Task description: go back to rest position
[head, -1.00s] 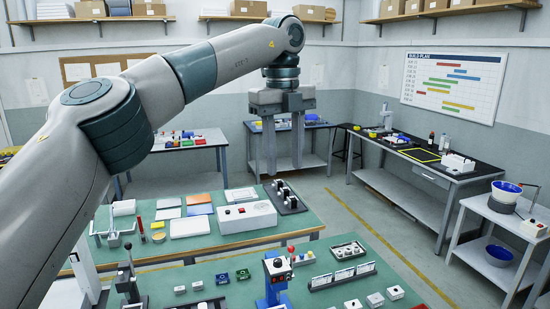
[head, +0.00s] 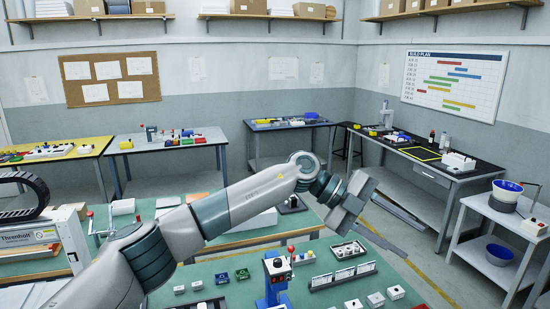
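My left gripper (head: 420,244) hangs right of the picture's centre, above the right end of the green workbench (head: 225,272). Its two fingers stand apart and tilt down to the right, with nothing between them. My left arm comes in from the lower left, rises to a bent wrist and hides part of the bench behind it. My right gripper is not in view.
A side table with blue bowls (head: 500,254) is at the right.

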